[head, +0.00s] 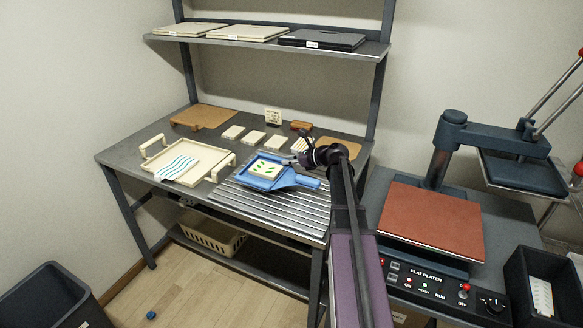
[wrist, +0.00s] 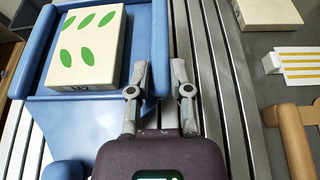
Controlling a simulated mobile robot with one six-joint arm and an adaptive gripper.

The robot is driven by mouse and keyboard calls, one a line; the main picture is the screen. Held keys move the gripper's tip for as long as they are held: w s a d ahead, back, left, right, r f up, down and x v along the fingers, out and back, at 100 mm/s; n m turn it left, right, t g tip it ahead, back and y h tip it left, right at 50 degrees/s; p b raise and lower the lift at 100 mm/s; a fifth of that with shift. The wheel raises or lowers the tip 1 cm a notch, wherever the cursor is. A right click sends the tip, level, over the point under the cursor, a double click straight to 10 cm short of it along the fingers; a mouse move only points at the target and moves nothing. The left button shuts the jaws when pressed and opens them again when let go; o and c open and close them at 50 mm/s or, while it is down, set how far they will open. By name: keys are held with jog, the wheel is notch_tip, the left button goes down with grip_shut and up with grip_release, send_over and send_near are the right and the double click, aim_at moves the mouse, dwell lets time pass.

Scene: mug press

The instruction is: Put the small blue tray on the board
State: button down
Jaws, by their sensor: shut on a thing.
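The small blue tray (head: 262,184) is over the grey slatted surface at the table's front right, its handle pointing right. I cannot tell whether it touches the slats. A cream block with green leaf marks (head: 265,169) lies in it; the tray (wrist: 97,108) and block (wrist: 90,48) also show in the wrist view. My gripper (head: 291,161) is at the tray's back right side. In the wrist view my gripper's fingers (wrist: 160,70) are shut on the tray's side wall. A tan board (head: 204,117) lies at the table's back left, and another (head: 338,147) at the back right.
A cream tray (head: 213,176) with a wavy-striped cloth (head: 178,165) stands left of the blue tray. Several cream blocks (head: 253,138) lie behind it. A shelf (head: 270,45) hangs above. A press with a red-brown platen (head: 432,217) stands right.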

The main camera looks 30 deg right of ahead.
aim_at(292, 170)
jog(key=shift+w+d+f, duration=0.1)
jog(key=shift+w+d, duration=0.75)
jog(key=shift+d, duration=0.15)
jog(key=shift+f, duration=0.1)
notch_tip(292, 170, down, 3)
jog(key=b, duration=0.3)
jog(key=shift+f+b, duration=0.2)
jog(key=shift+b, duration=0.15)
jog(key=c, duration=0.5)
grip_release()
jog(key=shift+c, duration=0.2)
jog(key=shift+s, duration=0.1)
jog(key=shift+p+v, duration=2.35)
jog(key=shift+v, duration=3.65)
